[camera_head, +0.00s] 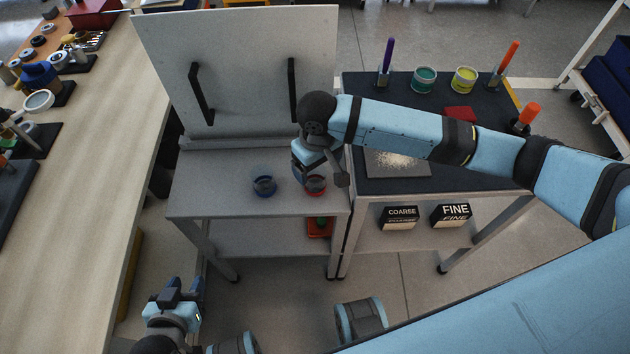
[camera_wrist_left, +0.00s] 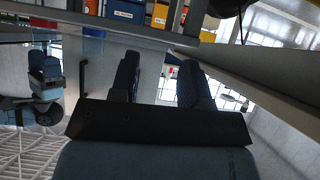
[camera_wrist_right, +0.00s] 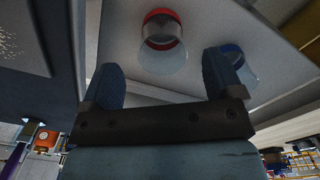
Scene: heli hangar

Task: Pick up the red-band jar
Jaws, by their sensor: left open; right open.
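The red-band jar (camera_head: 316,187) is a small clear jar with a red rim, standing on the grey metal bench (camera_head: 225,200). In the right wrist view the red-band jar (camera_wrist_right: 162,30) lies ahead, lined up with the gap between my right fingers. My right gripper (camera_head: 322,172) is open and empty, close to the jar and partly in front of it; contact cannot be told in the head view. A blue-band jar (camera_head: 264,186) stands left of it and also shows in the right wrist view (camera_wrist_right: 236,60). My left gripper (camera_head: 178,287) is open and empty, low at the left.
A raised panel with two black handles (camera_head: 201,95) stands behind the jars. The dark-topped bench (camera_head: 380,183) adjoins on the right, with green (camera_head: 424,80) and yellow (camera_head: 464,80) jars. A long wooden table (camera_head: 90,190) lies left. The bench front is clear.

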